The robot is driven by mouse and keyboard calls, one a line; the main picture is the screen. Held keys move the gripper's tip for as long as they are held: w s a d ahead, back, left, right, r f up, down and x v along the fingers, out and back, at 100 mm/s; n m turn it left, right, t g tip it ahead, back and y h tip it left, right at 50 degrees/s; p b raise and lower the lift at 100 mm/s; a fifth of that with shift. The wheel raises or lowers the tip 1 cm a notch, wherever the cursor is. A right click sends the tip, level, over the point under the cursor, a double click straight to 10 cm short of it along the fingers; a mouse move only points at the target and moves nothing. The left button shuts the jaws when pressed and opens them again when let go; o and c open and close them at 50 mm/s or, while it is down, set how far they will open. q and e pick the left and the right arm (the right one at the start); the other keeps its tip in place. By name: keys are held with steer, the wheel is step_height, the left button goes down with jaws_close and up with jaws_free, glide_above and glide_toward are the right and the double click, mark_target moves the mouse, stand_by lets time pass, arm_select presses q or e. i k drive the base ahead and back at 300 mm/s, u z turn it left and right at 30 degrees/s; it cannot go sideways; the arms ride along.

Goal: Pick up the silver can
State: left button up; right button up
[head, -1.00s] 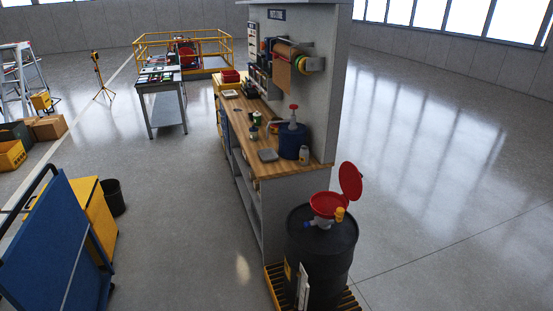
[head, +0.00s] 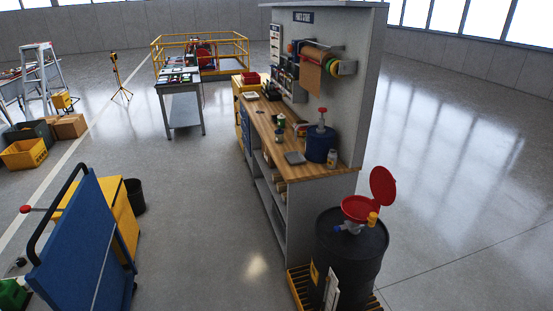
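Several small containers stand on the wooden workbench top (head: 262,125). A small pale grey-white container (head: 331,158) stands near the bench's near right end, beside a blue drum with a red-topped pump (head: 320,145). A green-and-white can (head: 281,120) and a small dark-topped container (head: 279,136) stand farther back. They are too small to tell which one is the silver can. A flat grey tray (head: 295,158) lies near the front edge. Neither of my grippers shows in the head view.
A black barrel (head: 350,250) with an open red funnel lid (head: 382,186) stands at the bench's near end. A blue cart panel (head: 75,245), a yellow cabinet (head: 122,215) and a black bin (head: 134,195) stand at left. Open floor (head: 205,230) lies between them and the bench.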

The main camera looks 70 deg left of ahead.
mark_target(333, 156)
steer(key=u, duration=2.2)
